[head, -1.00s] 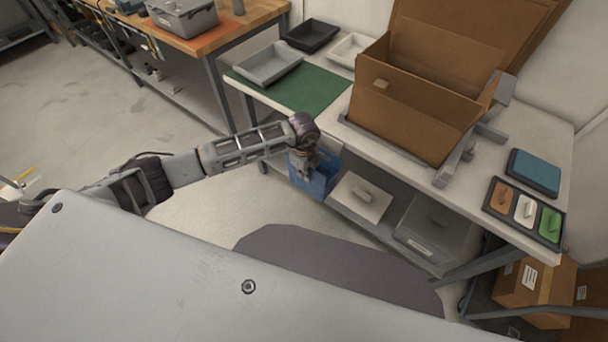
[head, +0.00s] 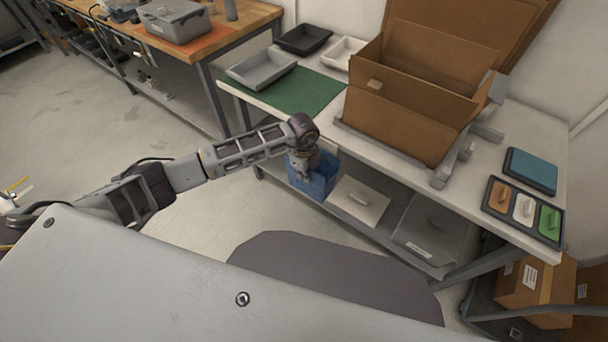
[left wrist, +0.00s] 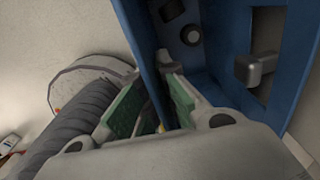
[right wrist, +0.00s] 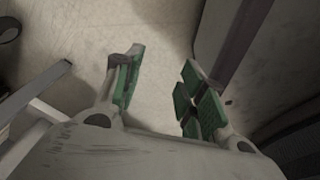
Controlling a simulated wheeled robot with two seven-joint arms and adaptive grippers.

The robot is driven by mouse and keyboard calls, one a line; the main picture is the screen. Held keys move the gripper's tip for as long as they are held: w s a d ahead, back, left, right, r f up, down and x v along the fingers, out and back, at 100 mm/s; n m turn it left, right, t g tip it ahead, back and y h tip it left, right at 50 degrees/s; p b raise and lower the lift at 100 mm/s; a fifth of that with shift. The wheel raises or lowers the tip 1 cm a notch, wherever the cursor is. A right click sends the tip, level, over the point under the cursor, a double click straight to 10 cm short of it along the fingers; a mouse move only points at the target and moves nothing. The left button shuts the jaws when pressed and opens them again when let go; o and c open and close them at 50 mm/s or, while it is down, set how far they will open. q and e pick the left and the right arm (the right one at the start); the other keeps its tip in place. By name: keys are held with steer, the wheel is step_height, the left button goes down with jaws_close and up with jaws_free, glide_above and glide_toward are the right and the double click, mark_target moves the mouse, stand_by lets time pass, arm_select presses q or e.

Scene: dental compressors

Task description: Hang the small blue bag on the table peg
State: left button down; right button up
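The small blue bag (head: 318,184) is at the front edge of the white table, beside the lower shelf. My left gripper (head: 301,170) reaches down to its upper left side. In the left wrist view, a thin blue wall of the bag (left wrist: 138,40) passes between the green-padded fingers (left wrist: 158,90), which appear closed on it. The bag's back panel has a dark slot, and a grey peg-like block (left wrist: 256,68) shows at that slot; I cannot tell whether it bears the bag. My right gripper (right wrist: 162,75) is open and empty above the floor; the head view does not show it.
Open floor (head: 190,225) lies left of the table.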

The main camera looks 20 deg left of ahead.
arm_select(q)
steer(key=shift+f, duration=0.3)
arm_select(e)
steer(key=shift+w+a, duration=0.4)
steer(key=shift+a, duration=0.05)
steer(key=shift+r, duration=0.1)
steer(key=shift+s+d, duration=0.15)
steer(key=shift+s, duration=0.15)
arm_select(q)
steer(key=c, duration=1.6)
jaws_free()
steer(key=shift+o, duration=0.2)
arm_select(e)
steer(key=shift+w+d, duration=0.1)
arm_select(q)
steer(key=shift+r+p, duration=2.2)
steer(key=shift+r, duration=0.8)
arm_select(e)
steer(key=shift+r, duration=2.2)
